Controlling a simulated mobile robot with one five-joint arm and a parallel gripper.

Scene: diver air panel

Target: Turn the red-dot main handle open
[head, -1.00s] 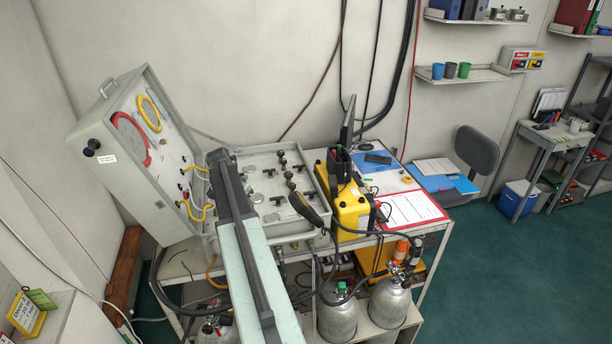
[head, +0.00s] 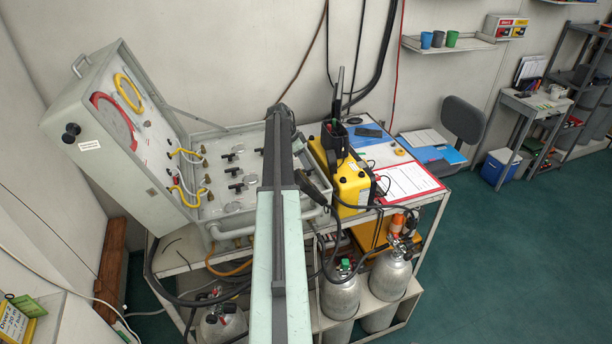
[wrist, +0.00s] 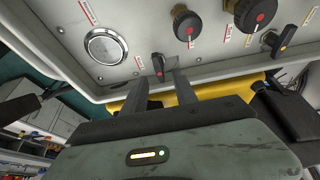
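In the wrist view, a small black handle with a red dot (wrist: 158,66) sits on the pale panel (wrist: 140,18), below and right of a round gauge. My gripper (wrist: 162,78) is open, its two dark fingers apart. The handle shows between and just beyond the fingertips; whether a finger touches it I cannot tell. In the head view, the panel lies in an open grey case (head: 206,205) on the bench. My arm reaches over its right part and hides the red-dot handle and the fingertips.
Two round knobs with red dots (wrist: 189,26) (wrist: 258,14) and another black lever (wrist: 276,44) are to the right of the handle. A yellow box (head: 349,184) stands close right of the case. Gas cylinders (head: 389,274) stand below the bench front.

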